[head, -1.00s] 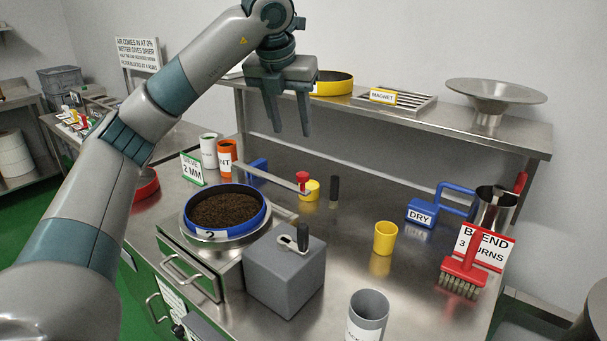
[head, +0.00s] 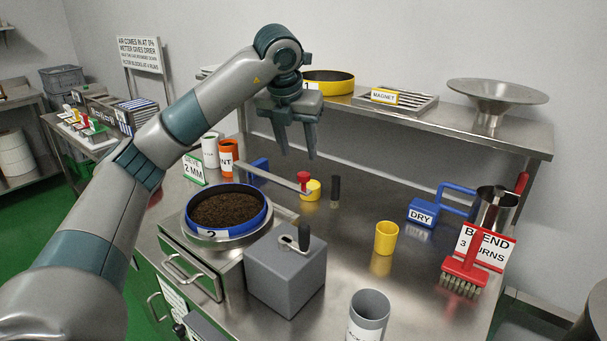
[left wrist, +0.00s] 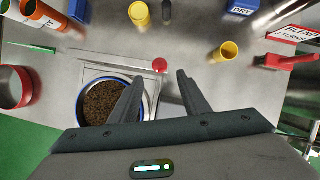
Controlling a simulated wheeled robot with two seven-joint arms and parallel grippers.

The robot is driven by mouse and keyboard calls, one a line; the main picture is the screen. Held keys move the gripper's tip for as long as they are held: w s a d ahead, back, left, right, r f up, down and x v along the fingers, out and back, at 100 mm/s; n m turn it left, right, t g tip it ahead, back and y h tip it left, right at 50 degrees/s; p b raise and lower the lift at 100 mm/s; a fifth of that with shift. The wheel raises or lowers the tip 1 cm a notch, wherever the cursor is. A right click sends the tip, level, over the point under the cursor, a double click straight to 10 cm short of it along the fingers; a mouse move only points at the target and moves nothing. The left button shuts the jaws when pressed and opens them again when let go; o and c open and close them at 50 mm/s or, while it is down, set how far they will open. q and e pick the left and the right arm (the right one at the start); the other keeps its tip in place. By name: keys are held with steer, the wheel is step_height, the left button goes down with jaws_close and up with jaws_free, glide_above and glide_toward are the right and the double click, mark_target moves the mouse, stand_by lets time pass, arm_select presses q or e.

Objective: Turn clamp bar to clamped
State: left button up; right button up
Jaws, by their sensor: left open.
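The clamp bar (head: 270,174) is a thin grey metal bar. It runs from a blue block (head: 258,166) behind the sieve to a red knob (head: 303,177) at its right end. In the left wrist view the bar (left wrist: 115,57) lies beyond the sieve pan, with its red knob (left wrist: 160,65) just ahead of the fingers. The blue-rimmed sieve (head: 268,207), full of dark tea, sits on a round base. My left gripper (head: 297,155) is open and empty, pointing down above the knob; it also shows in the left wrist view (left wrist: 159,77). My right gripper is out of view.
A yellow cup stands behind the knob (head: 314,188), with a black post (head: 335,188) to its right. A grey box with a black-handled lever (head: 285,265) stands in front. A steel shelf (head: 470,133) spans the back. Bare bench lies around another yellow cup (head: 386,238).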

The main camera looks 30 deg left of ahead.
mark_target(303, 173)
arm_select(q)
steer(key=x, duration=0.4)
steer(key=shift+w+a+f+p, duration=0.1)
steer(key=shift+w+f+p, duration=0.05)
steer(key=shift+f+p, duration=0.25)
steer(key=x, duration=0.3)
steer(key=shift+w+f+p, duration=0.2)
steer(key=shift+f+p, duration=0.1)
steer(key=shift+p, duration=0.05)
steer(key=shift+x, duration=0.85)
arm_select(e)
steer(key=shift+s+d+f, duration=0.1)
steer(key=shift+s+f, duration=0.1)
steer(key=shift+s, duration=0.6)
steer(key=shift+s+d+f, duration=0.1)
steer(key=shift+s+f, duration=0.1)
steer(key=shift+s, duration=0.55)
arm_select(q)
jaws_close()
